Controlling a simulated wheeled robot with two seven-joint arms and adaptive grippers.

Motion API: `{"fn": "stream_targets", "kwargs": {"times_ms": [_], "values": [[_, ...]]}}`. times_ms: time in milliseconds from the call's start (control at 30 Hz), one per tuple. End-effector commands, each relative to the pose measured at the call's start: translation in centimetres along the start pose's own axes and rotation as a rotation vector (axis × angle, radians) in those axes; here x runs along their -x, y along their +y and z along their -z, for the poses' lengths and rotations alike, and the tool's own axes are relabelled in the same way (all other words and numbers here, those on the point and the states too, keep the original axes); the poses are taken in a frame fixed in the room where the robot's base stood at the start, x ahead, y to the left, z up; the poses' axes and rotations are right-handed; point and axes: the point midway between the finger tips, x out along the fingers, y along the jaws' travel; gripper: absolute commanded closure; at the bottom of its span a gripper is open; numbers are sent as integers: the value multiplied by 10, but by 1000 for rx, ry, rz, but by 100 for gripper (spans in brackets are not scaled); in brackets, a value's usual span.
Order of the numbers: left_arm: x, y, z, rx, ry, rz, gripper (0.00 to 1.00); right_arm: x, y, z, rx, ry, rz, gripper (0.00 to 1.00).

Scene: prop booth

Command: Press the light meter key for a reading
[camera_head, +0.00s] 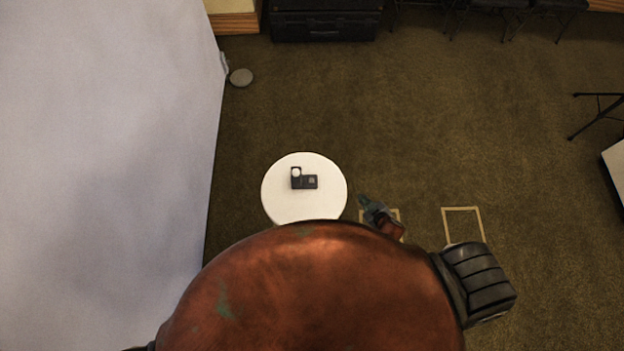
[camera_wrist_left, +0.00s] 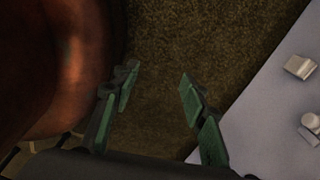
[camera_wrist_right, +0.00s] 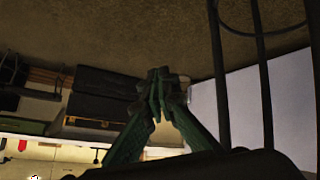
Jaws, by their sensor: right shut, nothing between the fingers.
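The light meter (camera_head: 304,180) is a small dark device with a pale round dome and a small grey square on its face. It lies on a round white tabletop (camera_head: 280,205) in the head view. My right gripper (camera_head: 364,200) is shut and empty, to the right of the tabletop's edge and apart from the meter. Its closed fingers also show in the right wrist view (camera_wrist_right: 158,80). My left gripper (camera_wrist_left: 158,78) is open and empty over the carpet in the left wrist view, away from the meter. The left gripper is not visible in the head view.
A large pale panel (camera_head: 110,110) stands on the left. A dark case (camera_head: 325,22) is at the back. Tape outlines (camera_head: 463,210) mark the carpet at right. My own copper-coloured body hides the front.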

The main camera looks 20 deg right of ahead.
Motion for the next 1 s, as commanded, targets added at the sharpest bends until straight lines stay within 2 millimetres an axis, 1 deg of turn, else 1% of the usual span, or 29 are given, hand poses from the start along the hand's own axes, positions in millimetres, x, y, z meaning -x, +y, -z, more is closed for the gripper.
{"fn": "stream_targets", "kwargs": {"times_ms": [33,67,100,167,200,267,300,367,400,433,467,500,567,600,633,733,833,1000], "values": [[8,0,3,0,5,0,60,5,12,37,25,56,-7,100],[10,0,4,0,6,0,60,7,17,56,40,88,-9,100],[13,-1,6,0,8,1,60,10,22,82,61,131,-9,100],[17,-1,8,-1,12,1,60,16,28,119,95,194,-5,100],[20,-1,10,-1,14,1,60,21,30,143,121,236,0,100],[24,-2,14,-2,19,2,60,30,31,181,163,302,16,100],[27,-2,16,-2,22,2,60,36,30,206,196,347,32,100],[32,-2,20,-2,27,2,60,48,25,241,251,412,65,100],[36,-2,22,-2,30,2,60,56,19,266,294,457,96,100],[38,-2,23,-2,32,2,60,63,13,283,332,488,123,100],[42,-2,24,-2,33,2,60,71,6,299,374,517,155,100],[46,-2,26,-2,36,2,60,83,-6,322,436,554,205,100],[54,-2,28,-2,39,2,60,102,-26,348,546,589,292,100],[59,-3,29,-2,41,2,60,112,-39,357,617,593,350,100],[62,-3,30,-2,42,2,60,118,-46,361,668,587,389,100],[70,-3,32,-2,45,3,60,132,-63,360,810,530,494,100],[76,-3,33,-2,46,3,60,138,-67,351,906,452,554,100],[79,-3,33,-2,47,3,60,139,-64,338,976,368,592,100]]}}
